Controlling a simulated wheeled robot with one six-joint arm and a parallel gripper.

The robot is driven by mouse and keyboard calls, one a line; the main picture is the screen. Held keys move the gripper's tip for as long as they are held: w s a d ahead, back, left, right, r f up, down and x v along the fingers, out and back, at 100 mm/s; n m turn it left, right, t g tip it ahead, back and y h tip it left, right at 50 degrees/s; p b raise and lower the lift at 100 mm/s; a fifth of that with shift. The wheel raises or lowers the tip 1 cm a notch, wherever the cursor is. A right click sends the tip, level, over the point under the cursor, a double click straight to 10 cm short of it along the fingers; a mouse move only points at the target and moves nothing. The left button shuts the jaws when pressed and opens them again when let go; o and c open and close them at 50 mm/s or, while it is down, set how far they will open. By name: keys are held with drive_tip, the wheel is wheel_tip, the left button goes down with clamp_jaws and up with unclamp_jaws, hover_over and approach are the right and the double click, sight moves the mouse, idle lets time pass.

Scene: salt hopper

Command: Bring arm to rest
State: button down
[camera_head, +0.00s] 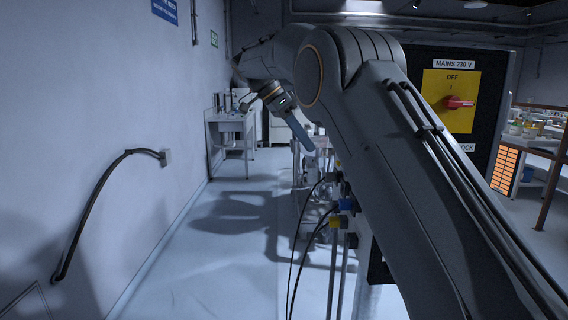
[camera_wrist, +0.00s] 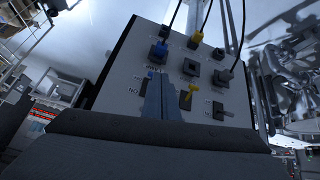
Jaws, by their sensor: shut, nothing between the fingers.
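My arm rises from the lower right and bends across the middle of the head view. My gripper (camera_head: 308,143) hangs in the air left of the dark cabinet, with its fingers pointing down and to the right. In the wrist view the fingers of my gripper (camera_wrist: 162,84) show together as one blue-grey piece, shut and empty. Behind them is a pale panel (camera_wrist: 120,85) with sockets, plugs, cables and small switches. I cannot tell whether the fingertips touch the panel or are apart from it.
A dark cabinet (camera_head: 403,57) with a yellow plate and red rotary switch (camera_head: 460,103) stands behind my arm. Plugs and cables (camera_head: 347,204) hang below the arm. A white wall with a black hose (camera_head: 87,206) is at left. Open floor (camera_head: 180,285) lies at lower left.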

drive_tip(key=s+d+f+n+y, duration=0.2)
drive_tip(key=s+d+f+n, duration=0.3)
drive_tip(key=f, duration=0.3)
drive_tip(key=s+d+f+n+y, duration=0.2)
drive_tip(key=s+d+f+n, duration=0.15)
drive_tip(key=s+f, duration=0.35)
drive_tip(key=s+d+f+n+y, duration=0.1)
drive_tip(key=s+f, duration=0.3)
drive_tip(key=s, duration=0.4)
drive_tip(key=s+d+f+n+y, duration=0.1)
drive_tip(key=s+f+n, duration=0.2)
drive_tip(key=s+f, duration=0.2)
drive_tip(key=s+f+n+y, duration=0.1)
drive_tip(key=s+f+n, duration=0.2)
drive_tip(key=s, duration=0.8)
wheel_tip(320, 180, down, 2)
drive_tip(key=shift+d+f+t, duration=0.2)
drive_tip(key=shift+d+t, duration=0.1)
drive_tip(key=shift+d, duration=0.1)
drive_tip(key=shift+a, duration=0.1)
